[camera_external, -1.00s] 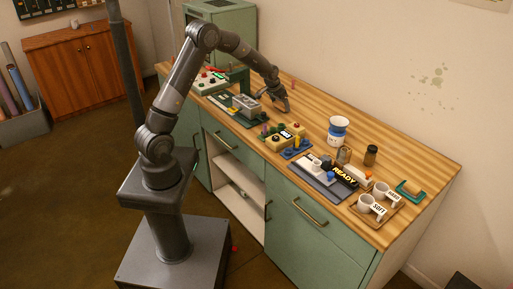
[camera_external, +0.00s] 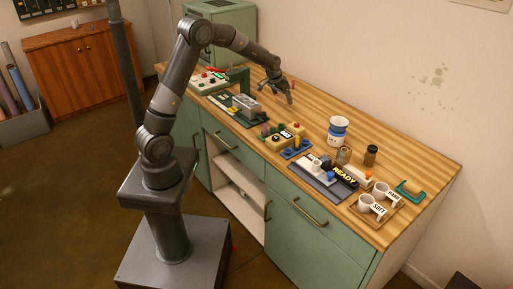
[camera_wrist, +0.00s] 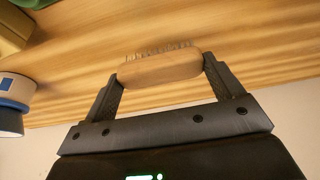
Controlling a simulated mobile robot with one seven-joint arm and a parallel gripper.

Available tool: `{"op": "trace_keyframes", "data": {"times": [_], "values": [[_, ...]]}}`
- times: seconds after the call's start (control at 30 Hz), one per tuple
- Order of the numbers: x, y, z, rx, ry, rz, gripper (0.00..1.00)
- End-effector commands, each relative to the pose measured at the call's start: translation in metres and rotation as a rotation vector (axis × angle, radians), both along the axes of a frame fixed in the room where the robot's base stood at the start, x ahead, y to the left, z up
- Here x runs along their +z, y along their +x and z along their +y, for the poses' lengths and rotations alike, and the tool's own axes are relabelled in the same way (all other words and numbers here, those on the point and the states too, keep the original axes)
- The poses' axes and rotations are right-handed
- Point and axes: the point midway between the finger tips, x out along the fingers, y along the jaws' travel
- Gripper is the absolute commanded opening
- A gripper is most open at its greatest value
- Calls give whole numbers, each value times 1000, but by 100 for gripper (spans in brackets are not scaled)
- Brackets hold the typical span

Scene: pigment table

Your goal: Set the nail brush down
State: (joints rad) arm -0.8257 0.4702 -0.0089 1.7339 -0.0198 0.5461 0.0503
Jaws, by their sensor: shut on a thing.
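My gripper (camera_wrist: 161,70) is shut on the nail brush (camera_wrist: 158,70) in the wrist view. The brush has a rounded wooden body, held by its two ends between the fingers, with its bristles pointing up in the picture, toward the wooden counter top (camera_wrist: 230,25). I cannot tell the gap between the bristles and the wood. In the external view my gripper (camera_external: 278,92) is over the back part of the counter, behind the grey box on the green stand. The brush is too small to make out there.
A blue and white jar (camera_external: 338,130) and a dark jar (camera_external: 371,155) stand on the counter's right half. A tray with white mugs (camera_external: 378,216) is at the right end. Bare wood lies along the back.

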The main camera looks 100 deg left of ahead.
Motion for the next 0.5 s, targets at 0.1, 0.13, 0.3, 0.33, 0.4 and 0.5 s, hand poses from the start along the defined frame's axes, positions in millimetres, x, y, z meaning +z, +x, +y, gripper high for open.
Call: {"op": "trace_keyframes", "data": {"times": [0.1, 0.13, 0.3, 0.33, 0.4, 0.5], "values": [[20, 9, -29, -5, 5, -2, 59], [24, 10, -36, -4, 4, -2, 59], [41, 17, -64, -2, 3, -2, 59], [43, 18, -67, -1, 4, -2, 59], [47, 19, -74, -1, 2, 0, 59], [51, 21, -81, 1, 1, 0, 59]]}}
